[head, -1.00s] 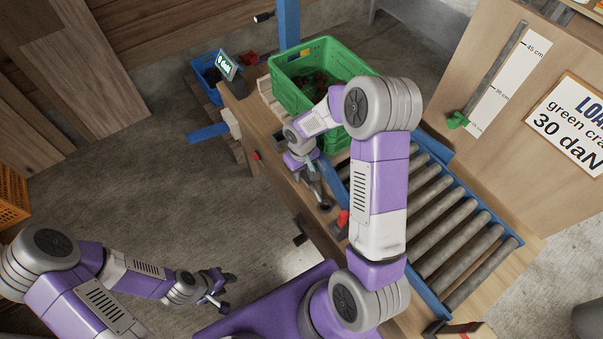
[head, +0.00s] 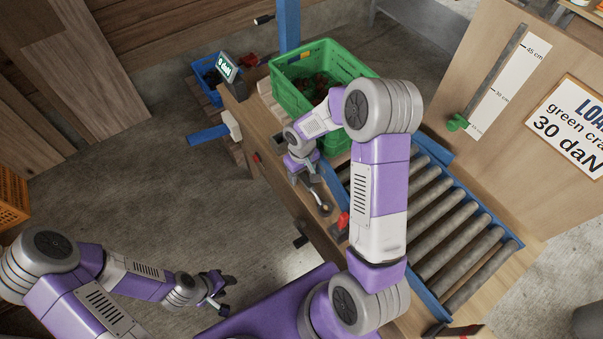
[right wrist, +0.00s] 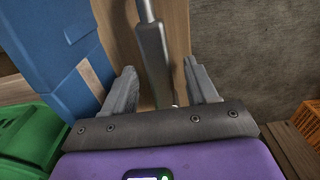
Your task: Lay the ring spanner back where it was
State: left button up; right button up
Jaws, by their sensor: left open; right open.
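Whether the spanner lies flat on the bench is hard to tell. My left gripper (head: 220,291) is open and empty, low at the left above the floor.
A green crate (head: 330,52) with dark contents stands behind my right gripper. A roller conveyor (head: 440,225) lies to the right. A small display (head: 228,67) stands at the bench's far left, and a red-topped part (head: 343,221) is near the spanner.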

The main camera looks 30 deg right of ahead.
notch_tip(320, 180, up, 11)
jog(key=p, duration=0.3)
jog(key=s+a+f+m+y, duration=0.1)
jog(key=s+a+f+y, duration=0.1)
jog(key=s+a+f, duration=0.6)
jog(key=s+a+f+m+y, duration=0.2)
jog(key=s+a+f, duration=0.6)
jog(key=f, duration=0.4)
jog(key=shift+f+m+t, duration=0.25)
jog(key=shift+m+t, duration=0.05)
